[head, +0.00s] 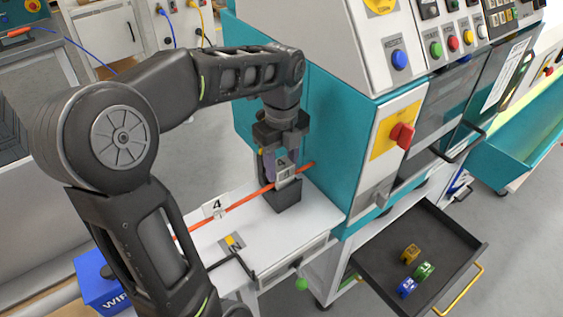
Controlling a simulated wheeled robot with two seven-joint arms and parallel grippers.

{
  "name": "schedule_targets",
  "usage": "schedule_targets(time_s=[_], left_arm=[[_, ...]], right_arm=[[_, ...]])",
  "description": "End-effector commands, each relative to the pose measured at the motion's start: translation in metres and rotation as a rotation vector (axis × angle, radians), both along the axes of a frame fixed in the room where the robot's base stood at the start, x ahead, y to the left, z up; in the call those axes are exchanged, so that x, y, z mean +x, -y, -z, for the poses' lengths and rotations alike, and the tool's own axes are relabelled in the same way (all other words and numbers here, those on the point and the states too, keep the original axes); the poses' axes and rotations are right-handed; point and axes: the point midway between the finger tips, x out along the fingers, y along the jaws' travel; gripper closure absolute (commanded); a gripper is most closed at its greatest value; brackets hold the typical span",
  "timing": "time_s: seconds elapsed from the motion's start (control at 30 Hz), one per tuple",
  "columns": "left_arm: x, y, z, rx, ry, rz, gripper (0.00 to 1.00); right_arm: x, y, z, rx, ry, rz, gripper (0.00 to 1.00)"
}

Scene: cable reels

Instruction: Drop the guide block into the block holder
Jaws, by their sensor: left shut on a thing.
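My left gripper (281,158) hangs down over the white side table and is shut on a small block, with a purple patch (268,164) showing between and beside the fingers. The block is mostly hidden. Directly below is a dark block holder (283,196) on the table, with a pale plate marked 4 (283,169) at its upper part. From this angle I cannot tell whether the held block touches the holder or is inside it. My right gripper is not in view.
An orange cable (240,202) crosses the table past the holder. A standing card marked 4 (215,209) is to its left. The teal machine (340,130) rises close on the right. An open black drawer (440,262) at lower right holds yellow, green and blue blocks.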

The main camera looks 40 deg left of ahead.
Motion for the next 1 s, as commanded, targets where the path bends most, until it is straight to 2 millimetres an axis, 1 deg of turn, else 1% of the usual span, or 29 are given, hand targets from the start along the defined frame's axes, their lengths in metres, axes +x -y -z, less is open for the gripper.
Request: schedule_targets(time_s=[0.47, 0.5, 0.8, 1.0], left_arm=[[0.0, 0.0, 0.016, 0.0, -0.001, 0.0, 1.0], [0.0, 0.0, 0.015, 0.0, -0.001, 0.0, 0.55], [0.0, 0.0, 0.014, 0.0, 0.0, 0.0, 0.31], [0.0, 0.0, 0.015, 0.0, -0.001, 0.0, 0.31]], right_arm=[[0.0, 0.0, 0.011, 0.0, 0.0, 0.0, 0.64], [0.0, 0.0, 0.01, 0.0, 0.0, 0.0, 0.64], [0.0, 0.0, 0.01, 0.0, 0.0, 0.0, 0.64], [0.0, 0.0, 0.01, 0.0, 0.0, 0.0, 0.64]])
